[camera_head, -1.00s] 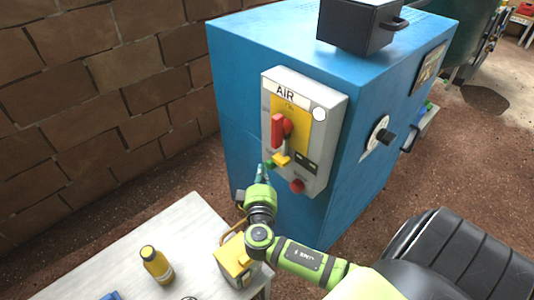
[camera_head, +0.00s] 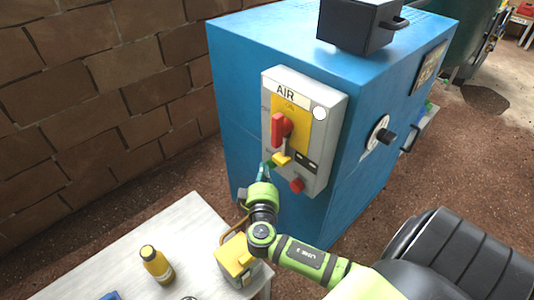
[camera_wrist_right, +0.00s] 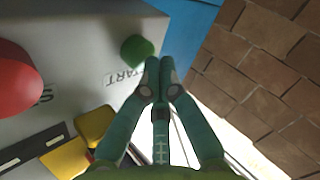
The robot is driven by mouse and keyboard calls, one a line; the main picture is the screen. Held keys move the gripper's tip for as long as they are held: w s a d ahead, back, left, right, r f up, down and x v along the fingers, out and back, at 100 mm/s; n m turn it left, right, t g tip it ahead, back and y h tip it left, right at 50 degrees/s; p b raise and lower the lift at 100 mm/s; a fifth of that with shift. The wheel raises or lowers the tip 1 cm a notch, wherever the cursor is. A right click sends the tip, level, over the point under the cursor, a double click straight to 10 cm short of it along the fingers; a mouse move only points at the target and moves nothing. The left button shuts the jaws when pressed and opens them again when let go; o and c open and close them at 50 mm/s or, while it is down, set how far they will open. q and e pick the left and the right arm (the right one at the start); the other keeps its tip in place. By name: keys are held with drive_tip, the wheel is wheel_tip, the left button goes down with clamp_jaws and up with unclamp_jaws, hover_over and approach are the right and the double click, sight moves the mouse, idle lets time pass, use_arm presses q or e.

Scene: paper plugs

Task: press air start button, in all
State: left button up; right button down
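The grey AIR control box (camera_head: 328,125) is fixed to the front of the blue cabinet (camera_head: 235,130). Its green start button (camera_head: 270,164) is low on the left side and partly hidden by my gripper in the head view. In the right wrist view the green button (camera_wrist_right: 137,50) sits above the START label (camera_wrist_right: 124,77). My right gripper (camera_head: 265,171) is shut and empty. Its fingertips (camera_wrist_right: 161,66) are close beside the button; I cannot tell whether they touch it. My left gripper is not in view.
A red rotary handle (camera_head: 281,128), a yellow tab (camera_head: 282,159) and a red button (camera_head: 297,185) are on the box near my gripper. A white table (camera_head: 190,225) below holds a yellow bottle (camera_head: 157,266) and a yellow-topped box (camera_head: 236,254).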

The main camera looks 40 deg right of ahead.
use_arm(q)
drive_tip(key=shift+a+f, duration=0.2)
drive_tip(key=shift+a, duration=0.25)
use_arm(e)
drive_tip(key=shift+s+a, duration=0.1)
drive_tip(key=shift+a, duration=0.7)
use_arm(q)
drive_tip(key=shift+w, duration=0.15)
use_arm(e)
drive_tip(key=shift+a, duration=0.1)
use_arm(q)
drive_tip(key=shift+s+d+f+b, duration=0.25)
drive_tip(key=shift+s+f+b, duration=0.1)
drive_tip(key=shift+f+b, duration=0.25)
use_arm(e)
drive_tip(key=a, duration=0.4)
drive_tip(key=shift+s+a, duration=0.2)
drive_tip(key=shift+a, duration=0.2)
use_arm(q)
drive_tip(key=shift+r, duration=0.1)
